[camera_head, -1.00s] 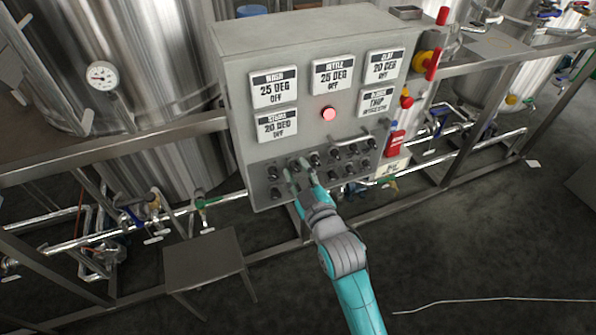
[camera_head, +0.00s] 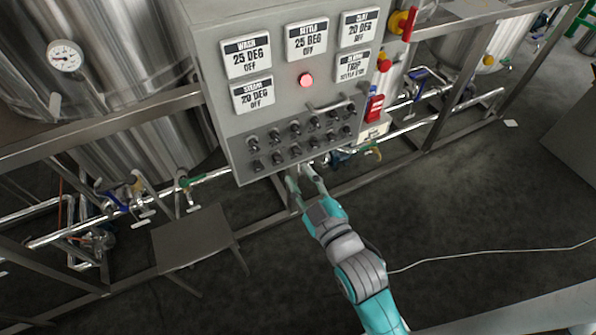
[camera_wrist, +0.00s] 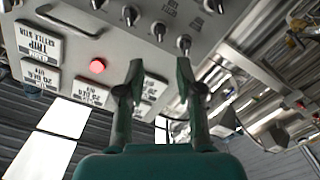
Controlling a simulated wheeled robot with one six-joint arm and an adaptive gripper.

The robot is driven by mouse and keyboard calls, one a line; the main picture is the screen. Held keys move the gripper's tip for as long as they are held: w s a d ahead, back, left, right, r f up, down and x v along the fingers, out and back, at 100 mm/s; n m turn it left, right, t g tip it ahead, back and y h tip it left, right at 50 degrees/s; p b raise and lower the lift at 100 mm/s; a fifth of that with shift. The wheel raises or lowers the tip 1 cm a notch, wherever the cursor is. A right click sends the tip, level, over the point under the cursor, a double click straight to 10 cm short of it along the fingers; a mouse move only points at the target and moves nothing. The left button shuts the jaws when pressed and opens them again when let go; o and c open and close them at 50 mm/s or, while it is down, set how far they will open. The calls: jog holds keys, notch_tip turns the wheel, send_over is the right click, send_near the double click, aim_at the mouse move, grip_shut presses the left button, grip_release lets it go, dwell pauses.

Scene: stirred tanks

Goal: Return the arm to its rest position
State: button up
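My teal and grey arm reaches up from the bottom of the head view. My gripper (camera_head: 303,182) is just below the lower edge of the grey control panel (camera_head: 218,140), in front of it. In the wrist view my gripper (camera_wrist: 158,75) shows two dark green fingers spread apart with nothing between them. The panel's switches (camera_head: 295,128) stand above the fingertips in the head view, and several switches (camera_wrist: 158,30) also show beyond the fingers in the wrist view. I see no contact with the panel.
A red lamp (camera_head: 306,81) glows on the panel. A small metal table (camera_head: 190,238) stands at lower left. Steel frame rails and pipes with valves run behind. A white cable (camera_head: 450,260) lies on the floor at right, where the floor is mostly clear.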

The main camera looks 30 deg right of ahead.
dwell(0.5)
jog(key=s+f+m+g, duration=0.1)
jog(key=s+f+m, duration=0.2)
jog(key=s, duration=1.2)
jog(key=s+f+m+g, duration=0.2)
jog(key=s+f, duration=0.3)
jog(key=s, duration=1.1)
jog(key=shift+s+m, duration=0.2)
jog(key=shift+m, duration=0.4)
jog(key=shift+o, duration=0.3)
